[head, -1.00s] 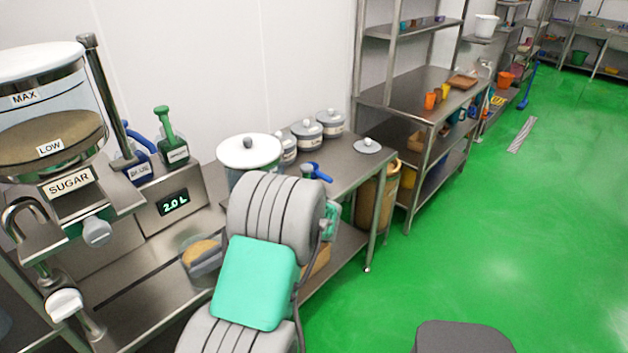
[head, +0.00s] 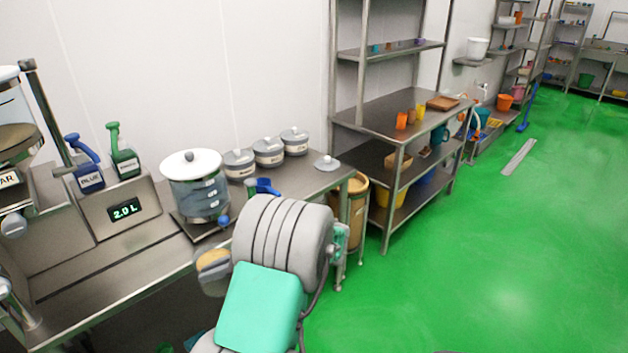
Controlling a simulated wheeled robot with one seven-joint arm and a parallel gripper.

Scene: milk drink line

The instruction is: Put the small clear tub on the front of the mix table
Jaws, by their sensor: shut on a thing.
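The small clear tub (head: 212,262), with tan contents, shows just left of my arm's grey wrist in the head view. My gripper (head: 216,283) is mostly hidden behind the wrist and is shut on the tub. The tub appears in front of the steel table's front edge; its height over the table is hard to tell. The steel table (head: 130,258), which I take as the mix table, carries a 2.0 L display (head: 125,210) and a large clear lidded vessel (head: 196,195).
Blue and green handled bottles (head: 124,160) stand behind the display. Several grey-lidded canisters (head: 268,152) line the wall. A blue-handled item (head: 264,187) lies right of the vessel. A tan bin (head: 355,205) stands beyond the table end. Green floor (head: 480,250) is open at right.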

